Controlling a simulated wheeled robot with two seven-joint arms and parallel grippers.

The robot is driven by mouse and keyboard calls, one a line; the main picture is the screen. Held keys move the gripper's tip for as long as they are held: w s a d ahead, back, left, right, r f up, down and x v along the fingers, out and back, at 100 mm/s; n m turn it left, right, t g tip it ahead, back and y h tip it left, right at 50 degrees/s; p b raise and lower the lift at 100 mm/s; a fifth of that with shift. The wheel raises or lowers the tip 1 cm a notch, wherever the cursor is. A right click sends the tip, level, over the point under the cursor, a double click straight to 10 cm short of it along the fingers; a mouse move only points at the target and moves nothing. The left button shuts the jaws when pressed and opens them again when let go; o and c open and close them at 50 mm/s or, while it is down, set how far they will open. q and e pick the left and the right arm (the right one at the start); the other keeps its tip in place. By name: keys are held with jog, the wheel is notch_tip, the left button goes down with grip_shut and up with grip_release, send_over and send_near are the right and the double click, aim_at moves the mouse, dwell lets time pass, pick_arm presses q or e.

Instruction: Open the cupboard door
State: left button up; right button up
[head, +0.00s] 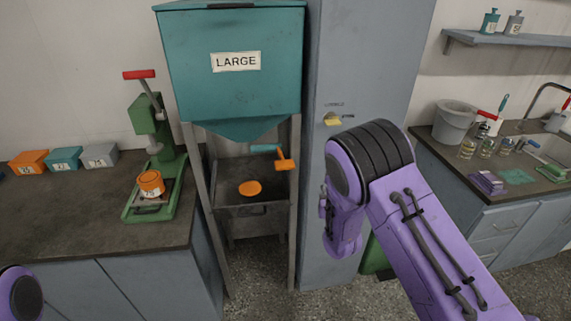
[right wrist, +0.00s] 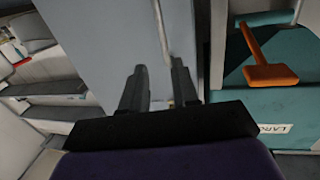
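The tall grey cupboard (head: 372,60) stands in the middle of the head view, its door closed. A yellow tag (head: 333,119) hangs by a small dark fitting on the door under a small label. My right gripper is largely hidden behind its purple arm in the head view, low in front of the door's left part. In the right wrist view my right gripper (right wrist: 160,85) has its two dark fingers apart, pointing at the grey front (right wrist: 95,35). My left gripper is out of view.
A teal hopper (head: 210,90) labelled LARGE, with an orange lever (head: 284,164), stands close left of the cupboard. A left counter (head: 75,210) holds a green press and boxes. A right counter (head: 465,205) has a bucket and sink. Floor is free in front.

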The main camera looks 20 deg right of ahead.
jog(key=p+x, duration=0.3)
jog(key=x, duration=0.7)
jog(key=shift+w+r, duration=0.4)
jog(key=shift+w, duration=0.1)
jog(key=shift+a, duration=0.15)
grip_shut()
